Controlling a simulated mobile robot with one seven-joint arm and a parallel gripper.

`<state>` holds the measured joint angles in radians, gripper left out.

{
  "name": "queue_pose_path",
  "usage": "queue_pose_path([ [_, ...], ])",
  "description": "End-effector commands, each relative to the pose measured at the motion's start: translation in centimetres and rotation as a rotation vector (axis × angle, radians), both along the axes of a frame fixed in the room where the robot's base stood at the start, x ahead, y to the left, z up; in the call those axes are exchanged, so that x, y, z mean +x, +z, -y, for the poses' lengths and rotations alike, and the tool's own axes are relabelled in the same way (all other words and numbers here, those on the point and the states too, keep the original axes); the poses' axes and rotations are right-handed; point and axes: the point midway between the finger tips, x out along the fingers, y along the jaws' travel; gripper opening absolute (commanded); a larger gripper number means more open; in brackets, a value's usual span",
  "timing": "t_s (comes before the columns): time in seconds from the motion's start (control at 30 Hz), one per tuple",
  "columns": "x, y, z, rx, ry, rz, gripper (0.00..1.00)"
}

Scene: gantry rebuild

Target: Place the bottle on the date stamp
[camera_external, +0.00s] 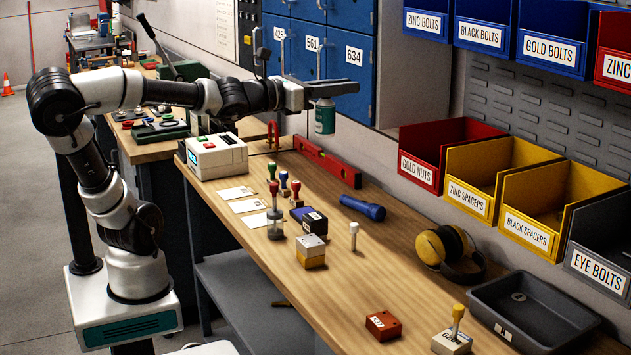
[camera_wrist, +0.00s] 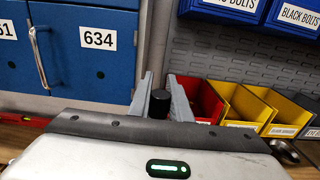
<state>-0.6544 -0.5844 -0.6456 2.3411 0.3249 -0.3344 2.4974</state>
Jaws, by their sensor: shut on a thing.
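My gripper (camera_external: 322,92) is shut on a green bottle (camera_external: 325,118) with a pale band. The bottle hangs upright, well above the back part of the bench. In the wrist view its black cap (camera_wrist: 159,103) shows between the two fingers of my gripper (camera_wrist: 160,80); its body is hidden there. I cannot tell surely which is the date stamp.
A white device (camera_external: 216,155), a red level (camera_external: 327,162), a blue flashlight (camera_external: 362,208), yellow earmuffs (camera_external: 447,250) and a grey tray (camera_external: 533,310) are on the bench (camera_external: 345,290). Parts bins (camera_external: 510,180) line the wall. Bare wood lies between the metal-topped block and the red block.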

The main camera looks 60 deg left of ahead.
Motion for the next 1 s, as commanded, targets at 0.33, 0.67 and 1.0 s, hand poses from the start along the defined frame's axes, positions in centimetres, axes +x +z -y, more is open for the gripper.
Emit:
queue_pose_path([
  [0.33, 3.9, 2.4, 0.1, -0.006, -0.155, 0.001, 0.00],
  [0.67, 8.5, 2.3, -0.4, -0.016, -0.483, -0.003, 0.00],
  [1.0, 7.8, -5.1, -3.4, -0.016, -0.969, -0.003, 0.00],
])
